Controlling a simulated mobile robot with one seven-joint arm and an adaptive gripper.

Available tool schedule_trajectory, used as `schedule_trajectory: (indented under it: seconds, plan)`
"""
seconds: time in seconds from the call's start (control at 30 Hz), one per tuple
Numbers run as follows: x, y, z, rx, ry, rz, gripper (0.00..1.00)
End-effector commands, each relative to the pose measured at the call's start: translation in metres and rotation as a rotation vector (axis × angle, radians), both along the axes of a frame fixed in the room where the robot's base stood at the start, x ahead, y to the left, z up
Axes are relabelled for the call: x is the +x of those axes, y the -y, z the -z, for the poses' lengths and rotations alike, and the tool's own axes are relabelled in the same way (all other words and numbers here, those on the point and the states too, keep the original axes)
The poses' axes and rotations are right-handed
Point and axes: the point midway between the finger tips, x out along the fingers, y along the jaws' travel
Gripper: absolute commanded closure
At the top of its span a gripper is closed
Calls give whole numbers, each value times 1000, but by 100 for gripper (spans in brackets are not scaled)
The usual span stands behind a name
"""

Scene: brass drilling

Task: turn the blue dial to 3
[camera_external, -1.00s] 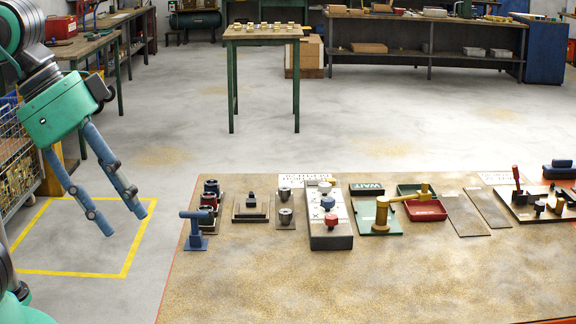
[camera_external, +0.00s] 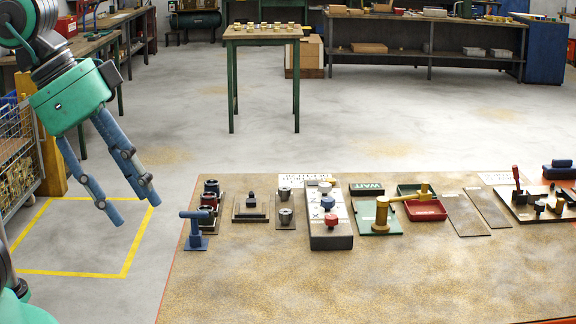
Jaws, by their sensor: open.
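The blue dial (camera_external: 327,202) is the middle of three knobs on a grey sloped panel (camera_external: 330,241) with a pale top. The dial's number marks are too small to read. My gripper (camera_external: 137,210) is open and empty, with two blue fingers pointing down. It hangs left of the workbench (camera_external: 400,285), well apart from the panel.
Left of the panel stand a blue fixture (camera_external: 195,230), grey cylinders (camera_external: 285,217) and a dark stepped block (camera_external: 251,206). To the right are a brass post with a lever (camera_external: 381,214) and a red tray (camera_external: 424,210). The bench's front is clear.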

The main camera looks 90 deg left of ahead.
Motion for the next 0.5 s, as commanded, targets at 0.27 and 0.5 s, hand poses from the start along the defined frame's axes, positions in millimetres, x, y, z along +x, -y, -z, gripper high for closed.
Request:
schedule_trajectory:
  seconds: [0.27,0.5]
  plan:
    - [49,-24,-38,-49,-40,-160,56]
    - [99,-54,-63,-99,-75,-321,56]
